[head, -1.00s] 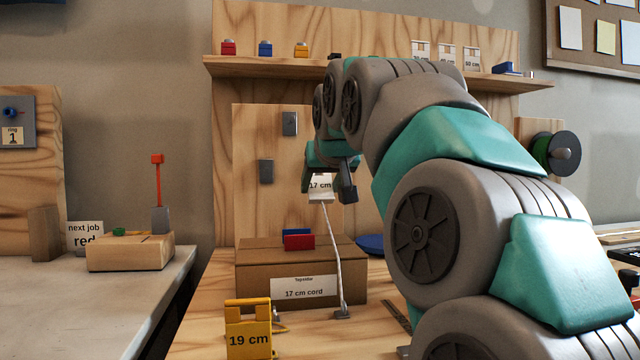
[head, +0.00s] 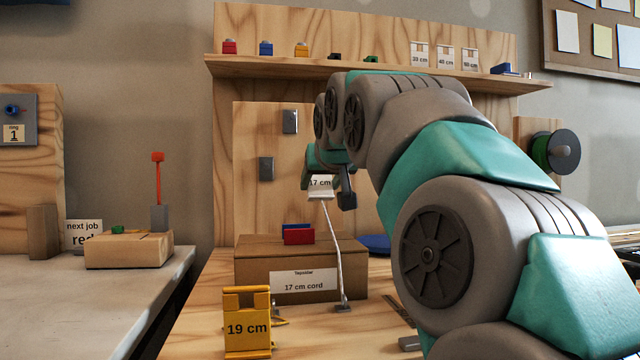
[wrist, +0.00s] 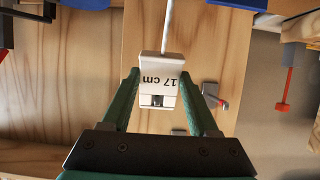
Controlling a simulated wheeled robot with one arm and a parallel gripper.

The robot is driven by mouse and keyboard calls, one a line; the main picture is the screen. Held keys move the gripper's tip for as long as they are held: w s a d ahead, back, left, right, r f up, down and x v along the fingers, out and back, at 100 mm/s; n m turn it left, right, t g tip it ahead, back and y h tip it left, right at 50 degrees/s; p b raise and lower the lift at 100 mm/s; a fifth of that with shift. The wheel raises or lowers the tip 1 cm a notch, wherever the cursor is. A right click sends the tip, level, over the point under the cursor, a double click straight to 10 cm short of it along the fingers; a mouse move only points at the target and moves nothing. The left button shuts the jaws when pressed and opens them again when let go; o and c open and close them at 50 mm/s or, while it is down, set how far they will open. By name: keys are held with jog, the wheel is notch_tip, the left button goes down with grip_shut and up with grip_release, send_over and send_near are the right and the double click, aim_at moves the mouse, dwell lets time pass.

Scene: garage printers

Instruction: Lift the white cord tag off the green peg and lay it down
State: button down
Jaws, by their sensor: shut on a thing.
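The white cord tag marked "17 cm" (head: 320,188) hangs in front of the upright wooden panel. In the wrist view the tag (wrist: 159,82) appears upside down between the two green fingers of my gripper (wrist: 160,85), which is shut on it. A pale cord (head: 333,250) runs from the tag down to a small grey foot (head: 343,308) on the bench. My arm covers part of the panel, and I cannot make out the green peg or whether the tag still touches it.
A yellow "19 cm" tag (head: 247,325) stands in front. Grey plates (head: 290,121) are on the panel. Bare bench lies left of the box.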

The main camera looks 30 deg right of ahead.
jog(key=shift+w+d+f+t+h+b, duration=0.1)
jog(key=shift+w+f+t+h+b, duration=0.2)
jog(key=shift+t+b, duration=0.9)
jog(key=shift+w+f+t+h+b, duration=0.15)
jog(key=shift+f+t+h+b, duration=0.2)
jog(key=shift+b, duration=1.5)
jog(key=shift+r, duration=0.4)
jog(key=shift+s, duration=0.15)
jog(key=shift+f+v, duration=0.2)
jog(key=shift+v, duration=1.2)
jog(key=shift+f+v, duration=0.2)
jog(key=shift+v, duration=1.25)
jog(key=s, duration=1.9)
jog(key=shift+s, duration=0.3)
